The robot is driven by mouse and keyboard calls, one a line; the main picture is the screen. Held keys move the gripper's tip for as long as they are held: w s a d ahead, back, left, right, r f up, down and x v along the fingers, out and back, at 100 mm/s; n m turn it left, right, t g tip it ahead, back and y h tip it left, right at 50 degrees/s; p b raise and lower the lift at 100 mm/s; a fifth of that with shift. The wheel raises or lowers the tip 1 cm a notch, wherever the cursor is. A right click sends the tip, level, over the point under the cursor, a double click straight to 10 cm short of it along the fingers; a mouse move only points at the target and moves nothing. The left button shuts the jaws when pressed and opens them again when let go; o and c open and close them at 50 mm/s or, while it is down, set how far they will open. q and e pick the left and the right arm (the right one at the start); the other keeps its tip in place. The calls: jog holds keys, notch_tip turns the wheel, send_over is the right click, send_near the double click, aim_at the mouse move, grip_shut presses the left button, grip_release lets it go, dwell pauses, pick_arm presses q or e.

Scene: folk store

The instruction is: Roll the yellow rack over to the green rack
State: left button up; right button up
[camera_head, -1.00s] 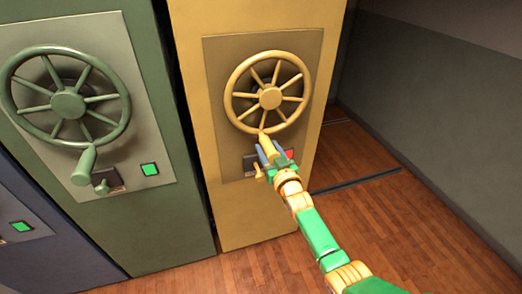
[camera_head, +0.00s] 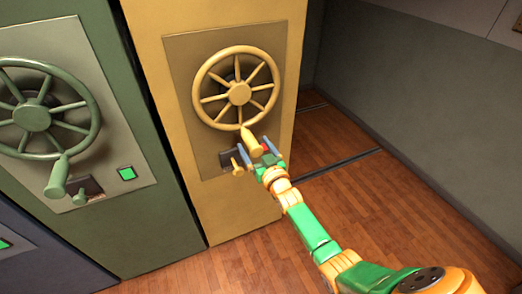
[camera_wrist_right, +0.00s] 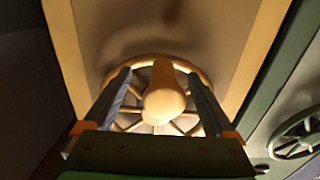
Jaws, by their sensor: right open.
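The yellow rack (camera_head: 150,50) stands just right of the green rack (camera_head: 95,30), with a narrow dark gap between them. Its front has a yellow spoked wheel (camera_head: 239,93) with a knob-like handle (camera_head: 251,141) at the bottom of the rim. My right gripper (camera_head: 257,152) is at this handle with its fingers apart, one on each side. The right wrist view shows the handle (camera_wrist_right: 163,98) between the two open fingers, with visible space beside it. The gripper partly covers a red light below the wheel. My left gripper is out of view.
The green rack has its own wheel (camera_head: 32,117), a lever and a lit green button (camera_head: 126,174). A dark blue rack (camera_head: 40,255) stands at far left. Floor rails (camera_head: 335,165) run right of the yellow rack. Wooden floor there is clear up to a grey wall (camera_head: 420,110).

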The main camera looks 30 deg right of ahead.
jog(key=s+p, duration=0.1)
jog(key=s, duration=0.1)
jog(key=s+p, duration=0.3)
jog(key=s, duration=0.2)
jog(key=shift+a+r+p, duration=0.15)
jog(key=shift+r+p, duration=0.1)
jog(key=shift+p, duration=0.15)
jog(key=shift+s, duration=0.45)
jog(key=shift+f, duration=0.1)
